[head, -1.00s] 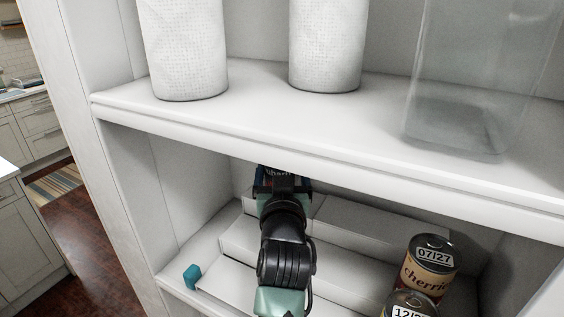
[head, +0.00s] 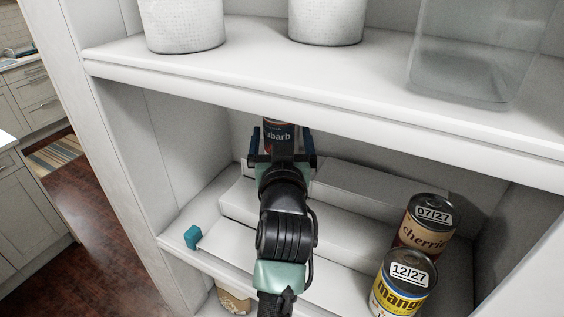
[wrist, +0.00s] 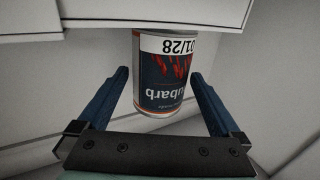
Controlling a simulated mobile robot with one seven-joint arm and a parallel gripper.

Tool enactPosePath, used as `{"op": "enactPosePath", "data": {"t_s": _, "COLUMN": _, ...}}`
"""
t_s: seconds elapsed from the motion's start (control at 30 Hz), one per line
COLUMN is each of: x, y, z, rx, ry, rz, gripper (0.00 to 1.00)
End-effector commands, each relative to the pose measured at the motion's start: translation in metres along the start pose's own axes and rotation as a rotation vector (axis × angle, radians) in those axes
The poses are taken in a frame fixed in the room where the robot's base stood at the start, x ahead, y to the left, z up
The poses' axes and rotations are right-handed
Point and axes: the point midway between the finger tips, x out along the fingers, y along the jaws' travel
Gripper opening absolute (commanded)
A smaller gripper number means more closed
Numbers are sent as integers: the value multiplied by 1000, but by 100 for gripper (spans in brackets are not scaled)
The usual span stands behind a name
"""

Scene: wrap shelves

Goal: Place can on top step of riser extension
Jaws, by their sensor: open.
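A dark rhubarb can (head: 279,137) stands at the back of the lower shelf bay. It shows upside down in the wrist view (wrist: 165,85), with a date label ending in 1/28. My gripper (head: 281,141) is open, and its blue fingers (wrist: 162,98) are on either side of the can, with visible gaps. The white stepped riser (head: 375,182) runs across the bay. The can appears to be at its top step, but my gripper hides its base in the head view.
A cherries can (head: 423,222) and a yellow mango can (head: 402,285) stand to the right on lower levels. The upper shelf board (head: 330,105) hangs over my arm. A teal block (head: 193,237) sits at the front left. The top step right of my gripper is clear.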

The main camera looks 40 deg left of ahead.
Motion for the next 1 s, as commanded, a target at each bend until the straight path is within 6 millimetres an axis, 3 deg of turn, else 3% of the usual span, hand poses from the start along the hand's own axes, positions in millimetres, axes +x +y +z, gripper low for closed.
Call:
{"op": "enactPosePath", "data": {"t_s": 0.3, "x": -58, "y": 0, "z": 4, "rx": 1, "ry": 1, "rz": 0, "gripper": 100}}
{"op": "enactPosePath", "data": {"t_s": 0.5, "x": -85, "y": 0, "z": 2, "rx": 1, "ry": 0, "rz": 0, "gripper": 100}}
{"op": "enactPosePath", "data": {"t_s": 0.7, "x": -97, "y": 0, "z": 1, "rx": 1, "ry": 0, "rz": 0, "gripper": 100}}
{"op": "enactPosePath", "data": {"t_s": 1.0, "x": -97, "y": 0, "z": 0, "rx": 1, "ry": 0, "rz": -1, "gripper": 100}}
